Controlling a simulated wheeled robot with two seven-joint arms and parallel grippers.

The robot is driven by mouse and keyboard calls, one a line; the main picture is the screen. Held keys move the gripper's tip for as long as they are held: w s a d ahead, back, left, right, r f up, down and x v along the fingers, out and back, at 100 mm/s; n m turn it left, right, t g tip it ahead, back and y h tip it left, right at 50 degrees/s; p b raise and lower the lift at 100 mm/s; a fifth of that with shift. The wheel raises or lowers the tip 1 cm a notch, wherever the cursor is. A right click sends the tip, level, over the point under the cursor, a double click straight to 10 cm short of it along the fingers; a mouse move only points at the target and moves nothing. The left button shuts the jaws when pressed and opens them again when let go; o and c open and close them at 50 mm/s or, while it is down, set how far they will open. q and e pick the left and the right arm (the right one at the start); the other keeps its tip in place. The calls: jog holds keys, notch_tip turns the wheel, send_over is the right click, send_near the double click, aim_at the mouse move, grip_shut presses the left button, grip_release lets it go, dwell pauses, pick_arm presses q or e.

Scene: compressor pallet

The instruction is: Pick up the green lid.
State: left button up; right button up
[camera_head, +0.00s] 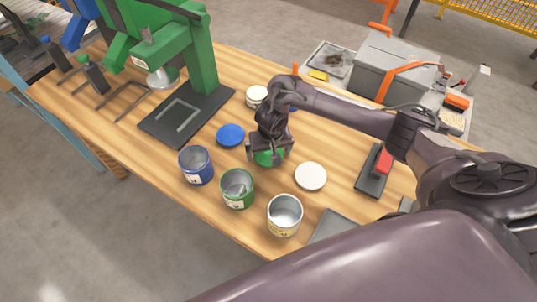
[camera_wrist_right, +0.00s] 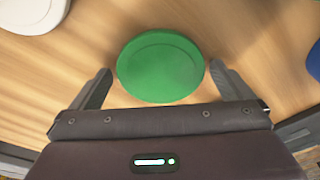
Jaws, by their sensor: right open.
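The green lid (camera_wrist_right: 160,66) is a round flat disc lying on the wooden table. In the head view the lid (camera_head: 268,158) shows partly under my right gripper (camera_head: 267,156), which hides the rest of it. In the right wrist view my right gripper (camera_wrist_right: 163,88) is open, with one finger on each side of the lid. The fingers look apart from the lid's edge; their exact height above the table I cannot tell. My left gripper does not show.
A blue lid (camera_head: 230,135) and a white lid (camera_head: 311,176) lie on either side. A blue can (camera_head: 196,166), a green can (camera_head: 237,188) and a white can (camera_head: 284,215) stand in front. A green press (camera_head: 203,55) stands at the back left, and a grey toolbox (camera_head: 393,67) behind.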

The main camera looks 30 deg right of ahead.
jog(key=c, duration=0.9)
jog(key=shift+r, duration=0.1)
